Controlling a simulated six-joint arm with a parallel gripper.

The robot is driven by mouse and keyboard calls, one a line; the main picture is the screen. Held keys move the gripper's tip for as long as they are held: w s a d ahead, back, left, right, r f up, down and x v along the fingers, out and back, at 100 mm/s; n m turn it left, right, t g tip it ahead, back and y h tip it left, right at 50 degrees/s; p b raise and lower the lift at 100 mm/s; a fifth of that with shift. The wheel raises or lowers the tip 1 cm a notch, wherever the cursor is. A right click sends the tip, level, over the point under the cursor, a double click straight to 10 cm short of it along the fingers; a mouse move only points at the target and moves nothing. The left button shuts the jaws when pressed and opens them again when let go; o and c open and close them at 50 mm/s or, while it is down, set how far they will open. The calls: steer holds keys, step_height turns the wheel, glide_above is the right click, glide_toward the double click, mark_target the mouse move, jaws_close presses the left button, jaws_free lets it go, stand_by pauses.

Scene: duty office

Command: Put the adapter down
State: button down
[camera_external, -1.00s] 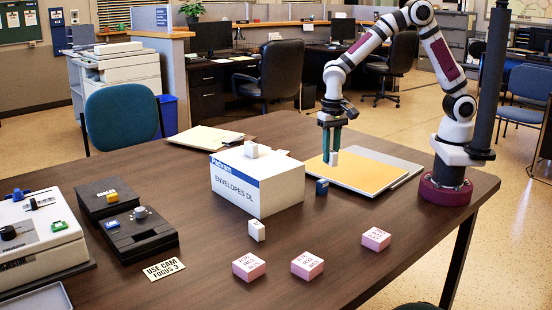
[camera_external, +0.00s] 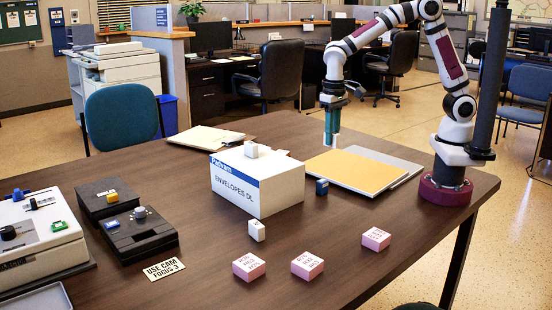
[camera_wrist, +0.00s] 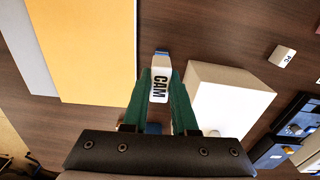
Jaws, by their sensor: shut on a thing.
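My gripper (camera_external: 333,140) is in the air above the far left edge of the yellow folder, its green fingers pointing down. In the wrist view my gripper (camera_wrist: 160,88) is shut on a white adapter marked CAM (camera_wrist: 160,78). The adapter shows as a small white end (camera_external: 332,141) below the fingers in the external view. It is clear of the table. Part of a blue thing (camera_wrist: 162,52) shows just past the adapter in the wrist view.
A white cube (camera_external: 257,231) and pink blocks (camera_external: 307,265) sit in front. Dark devices (camera_external: 140,235) and a "USE CAM FOCUS 3" card (camera_external: 164,269) are at left. The yellow folder (camera_external: 355,170) lies right.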

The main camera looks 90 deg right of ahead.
steer(key=f+m, duration=0.2)
steer(key=a+f+m, duration=0.1)
steer(key=f, duration=0.2)
steer(key=shift+w+a+m, duration=0.1)
steer(key=shift+a+m, duration=0.1)
steer(key=shift+m, duration=0.2)
glide_above(323, 217)
step_height(323, 217, down, 7)
steer(key=shift+r, duration=0.1)
steer(key=shift+a+f, duration=0.1)
steer(key=shift+f, duration=1.8)
steer(key=shift+f, duration=0.2)
steer(key=c, duration=0.7)
jaws_free()
